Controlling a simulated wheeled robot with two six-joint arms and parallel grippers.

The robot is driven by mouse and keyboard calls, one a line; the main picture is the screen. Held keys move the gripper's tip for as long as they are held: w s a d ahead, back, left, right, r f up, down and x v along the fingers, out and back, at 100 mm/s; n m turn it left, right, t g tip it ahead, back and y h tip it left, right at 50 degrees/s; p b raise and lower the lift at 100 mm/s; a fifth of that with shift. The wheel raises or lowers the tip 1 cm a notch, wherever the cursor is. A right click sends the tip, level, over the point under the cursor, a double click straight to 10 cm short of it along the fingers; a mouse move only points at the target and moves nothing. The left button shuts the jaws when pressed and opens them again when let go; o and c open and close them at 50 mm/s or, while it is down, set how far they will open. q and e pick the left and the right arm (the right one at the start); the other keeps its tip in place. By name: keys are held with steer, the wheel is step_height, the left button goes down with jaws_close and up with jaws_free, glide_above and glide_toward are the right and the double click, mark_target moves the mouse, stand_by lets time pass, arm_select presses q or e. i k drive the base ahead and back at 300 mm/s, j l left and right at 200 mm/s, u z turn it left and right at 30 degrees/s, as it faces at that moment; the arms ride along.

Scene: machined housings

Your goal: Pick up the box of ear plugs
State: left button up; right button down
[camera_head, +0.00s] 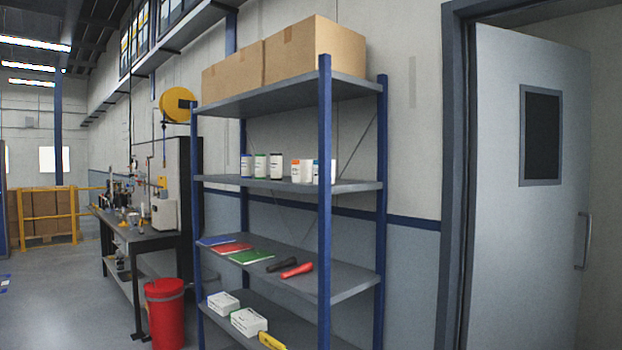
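Two small white boxes with dark print stand on the low shelf of the blue-post rack: one white box at the back left (223,303) and one white box with some green (249,321) just to its right. A yellow item (271,341) lies right of them, partly cut by the bottom edge of the picture. The print is too small to read, so I cannot tell which of these is the box of ear plugs. Neither of my grippers is in view.
The rack (324,200) holds cardboard boxes on top, several white containers (276,166) below, then booklets (252,257) and two flashlights (297,270). A red bin (165,312) stands left of it. A workbench (140,238) is behind. A door (530,200) stands right.

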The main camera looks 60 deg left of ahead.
mark_target(301, 169)
steer(key=u, duration=1.85)
steer(key=i+j, duration=0.1)
steer(key=i+z, duration=0.05)
steer(key=i, duration=0.1)
